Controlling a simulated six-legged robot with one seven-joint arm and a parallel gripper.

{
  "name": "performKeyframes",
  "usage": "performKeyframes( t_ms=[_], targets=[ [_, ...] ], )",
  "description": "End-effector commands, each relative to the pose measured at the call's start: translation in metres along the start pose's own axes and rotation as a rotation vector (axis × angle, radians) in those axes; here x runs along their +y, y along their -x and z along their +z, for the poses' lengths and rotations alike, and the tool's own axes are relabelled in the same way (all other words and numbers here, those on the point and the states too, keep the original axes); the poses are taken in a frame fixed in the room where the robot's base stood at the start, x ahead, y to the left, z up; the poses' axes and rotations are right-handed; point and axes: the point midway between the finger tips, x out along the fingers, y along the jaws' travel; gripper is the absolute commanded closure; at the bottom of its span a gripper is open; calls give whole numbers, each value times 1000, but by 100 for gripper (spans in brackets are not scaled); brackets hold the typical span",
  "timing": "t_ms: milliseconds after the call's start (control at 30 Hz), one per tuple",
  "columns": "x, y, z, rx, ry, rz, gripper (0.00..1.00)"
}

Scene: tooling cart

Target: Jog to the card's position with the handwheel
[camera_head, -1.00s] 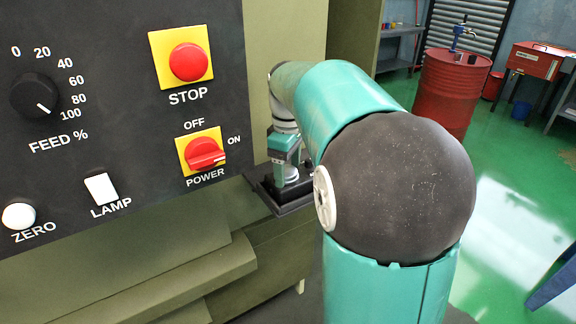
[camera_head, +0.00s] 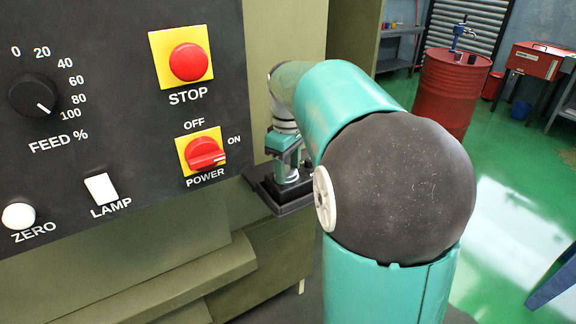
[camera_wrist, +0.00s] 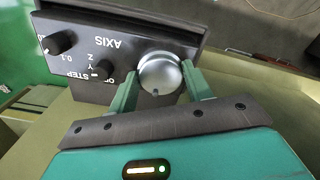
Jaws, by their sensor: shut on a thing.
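In the wrist view a silver round handwheel (camera_wrist: 160,72) with a small dark mark near its rim sits on a dark control box (camera_wrist: 88,88). My gripper (camera_wrist: 163,84) has one green finger on each side of the handwheel and is shut on it. In the head view my gripper (camera_head: 289,168) points down at the same box (camera_head: 285,203), beside the machine panel; the wheel cannot be made out there. The box also bears an AXIS knob (camera_wrist: 103,69) and a STEP knob (camera_wrist: 60,42), upside down in the wrist view. I see no card or position readout.
The large dark panel carries a red STOP button (camera_head: 189,62), a red POWER switch (camera_head: 205,153), a FEED dial (camera_head: 33,95), a LAMP switch (camera_head: 101,187) and a white ZERO button (camera_head: 18,216). A red drum (camera_head: 452,92) stands farther back on the green floor.

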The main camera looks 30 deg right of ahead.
Motion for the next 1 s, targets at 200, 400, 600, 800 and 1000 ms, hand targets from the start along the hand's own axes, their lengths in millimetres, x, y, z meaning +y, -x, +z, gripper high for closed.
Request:
performKeyframes(
  t_ms=[200, 400, 600, 800, 1000],
  targets=[
    [-1, 0, -1, 2, -174, 1, 73],
    [-1, 0, -1, 2, -364, 1, 73],
    [-2, 0, -1, 2, -555, 1, 73],
    [-2, 0, -2, 2, -745, 1, 73],
    [-3, 0, -2, 2, -934, 1, 73]
  ],
)
